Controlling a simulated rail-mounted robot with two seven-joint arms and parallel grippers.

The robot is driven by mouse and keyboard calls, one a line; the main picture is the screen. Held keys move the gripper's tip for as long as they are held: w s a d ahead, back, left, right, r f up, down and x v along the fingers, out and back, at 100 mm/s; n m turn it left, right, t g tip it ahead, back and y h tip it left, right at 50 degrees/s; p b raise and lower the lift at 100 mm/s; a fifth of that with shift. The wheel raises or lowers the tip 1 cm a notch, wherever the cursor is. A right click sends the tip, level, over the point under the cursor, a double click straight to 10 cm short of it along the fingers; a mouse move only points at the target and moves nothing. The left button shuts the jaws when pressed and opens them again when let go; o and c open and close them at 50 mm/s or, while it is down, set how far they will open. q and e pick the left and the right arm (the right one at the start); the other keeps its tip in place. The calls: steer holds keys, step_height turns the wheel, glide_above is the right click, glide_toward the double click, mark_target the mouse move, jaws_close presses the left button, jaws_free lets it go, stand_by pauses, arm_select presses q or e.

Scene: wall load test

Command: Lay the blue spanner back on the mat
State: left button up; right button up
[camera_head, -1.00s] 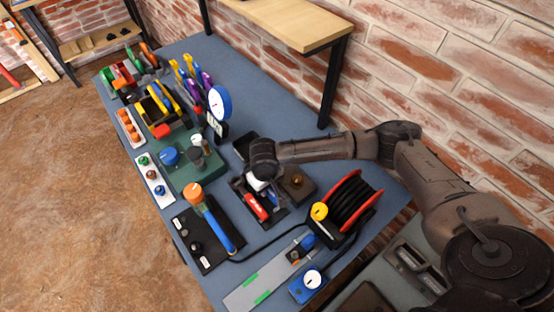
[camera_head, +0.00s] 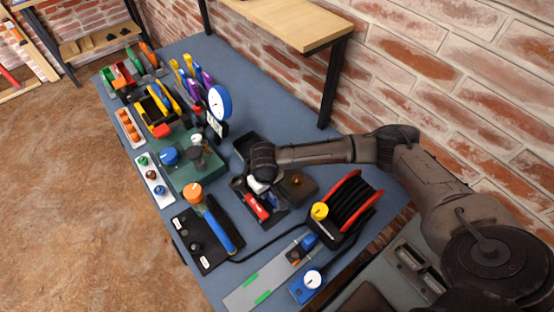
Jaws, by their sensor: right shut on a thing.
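My right gripper (camera_head: 261,180) points down over a dark tray (camera_head: 272,214) in the middle of the bench. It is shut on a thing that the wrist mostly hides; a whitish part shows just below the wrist. I cannot tell what that thing is. A long blue handle (camera_head: 219,232), which may be the blue spanner, lies on a black mat (camera_head: 204,256) at the front left, beside an upright orange-topped post (camera_head: 193,193). It is clear of the gripper. My left gripper is not in view.
A red tool (camera_head: 256,206) lies in the dark tray. A black cable reel (camera_head: 350,203) with red rims stands to the right. A green base (camera_head: 198,175) with knobs and a round gauge (camera_head: 220,102) stand to the left.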

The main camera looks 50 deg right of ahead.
steer(key=shift+f, duration=0.45)
steer(key=o, duration=1.2)
steer(key=shift+o, duration=0.8)
steer(key=shift+a, duration=0.1)
